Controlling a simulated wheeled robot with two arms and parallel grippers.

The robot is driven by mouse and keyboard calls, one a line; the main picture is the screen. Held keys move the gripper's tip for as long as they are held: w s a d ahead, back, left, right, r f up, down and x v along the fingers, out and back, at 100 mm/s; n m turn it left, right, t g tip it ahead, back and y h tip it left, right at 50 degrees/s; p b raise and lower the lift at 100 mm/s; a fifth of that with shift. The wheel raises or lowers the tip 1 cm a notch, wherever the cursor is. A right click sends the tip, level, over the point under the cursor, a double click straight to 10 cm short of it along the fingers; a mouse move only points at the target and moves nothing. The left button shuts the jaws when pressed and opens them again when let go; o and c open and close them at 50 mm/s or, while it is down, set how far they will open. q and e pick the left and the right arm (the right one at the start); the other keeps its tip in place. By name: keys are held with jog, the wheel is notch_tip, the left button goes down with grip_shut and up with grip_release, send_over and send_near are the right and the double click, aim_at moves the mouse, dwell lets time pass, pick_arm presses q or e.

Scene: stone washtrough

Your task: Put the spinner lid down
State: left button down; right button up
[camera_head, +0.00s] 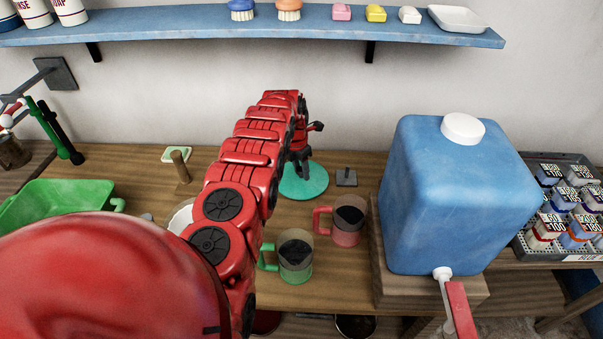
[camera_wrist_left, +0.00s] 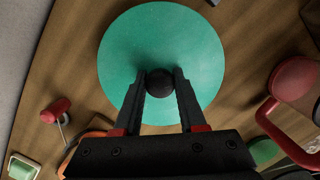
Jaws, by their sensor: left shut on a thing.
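The spinner lid (camera_head: 303,186) is a round teal-green disc over the back middle of the wooden table. In the left wrist view, the lid (camera_wrist_left: 160,40) nearly fills the top middle, with a round black knob (camera_wrist_left: 159,83) at its centre. My left gripper (camera_head: 300,168) reaches down from above, and in the left wrist view its two fingers (camera_wrist_left: 160,86) are closed on either side of the knob. The lid looks flat and level; I cannot tell whether its underside touches the table. My right gripper is not in view.
A red-handled mug (camera_head: 347,222) and a green-handled mug (camera_head: 295,258) stand in front of the lid. A small dark object (camera_head: 346,177) is close on its right. A blue tank (camera_head: 455,200) stands farther right, a green basin (camera_head: 62,203) at left. A blue shelf (camera_head: 200,24) hangs above.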

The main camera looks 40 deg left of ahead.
pick_arm(q)
notch_tip(320, 180, down, 2)
jog(key=shift+s+f, duration=0.1)
jog(key=shift+f, duration=0.1)
jog(key=shift+c, duration=2.4)
grip_release()
